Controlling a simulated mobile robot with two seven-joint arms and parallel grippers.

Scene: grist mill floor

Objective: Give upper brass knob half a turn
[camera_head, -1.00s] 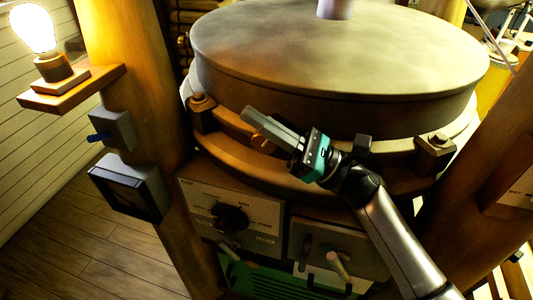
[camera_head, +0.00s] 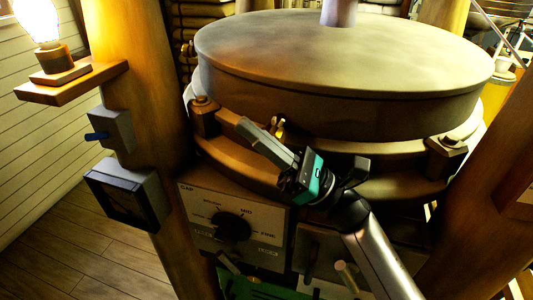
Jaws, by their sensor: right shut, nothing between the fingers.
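A small brass-coloured knob (camera_head: 278,127) sits on the front of the millstone casing, just behind my right gripper. The gripper hides its lower part, and I cannot tell how it is turned. My right gripper (camera_head: 246,125) is shut and empty, with its grey fingers pointing up and left across the casing's front. In the picture the fingers pass just left of the knob and in front of it; I cannot tell whether they touch it. My left gripper is not in view.
The round millstone casing (camera_head: 340,50) fills the top middle. Below are a panel with a black dial (camera_head: 231,226) and a grey box with handles (camera_head: 335,246). Plank floor lies left.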

